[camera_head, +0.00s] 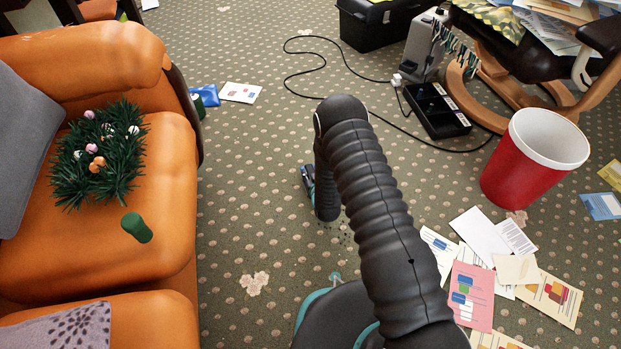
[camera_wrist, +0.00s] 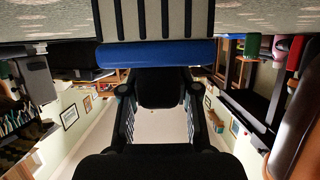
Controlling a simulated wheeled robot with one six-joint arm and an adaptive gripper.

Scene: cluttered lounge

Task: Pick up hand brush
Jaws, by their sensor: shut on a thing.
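The hand brush shows in the wrist view as a blue bar (camera_wrist: 155,54) with black and pale stripes above it, across the tips of my gripper (camera_wrist: 157,78). My gripper is shut on it, with a black finger at each side. In the head view my dark arm hides most of the gripper. A small blue and dark part, likely the brush (camera_head: 307,178), shows just left of the arm's end, low over the carpet. I cannot tell whether it touches the floor.
An orange sofa (camera_head: 150,262) stands at the left. A red bin (camera_head: 528,165), scattered papers (camera_head: 471,295) and a black tray (camera_head: 437,108) lie to the right. A black cable (camera_head: 290,68) curls behind. Patterned carpet is clear between sofa and arm.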

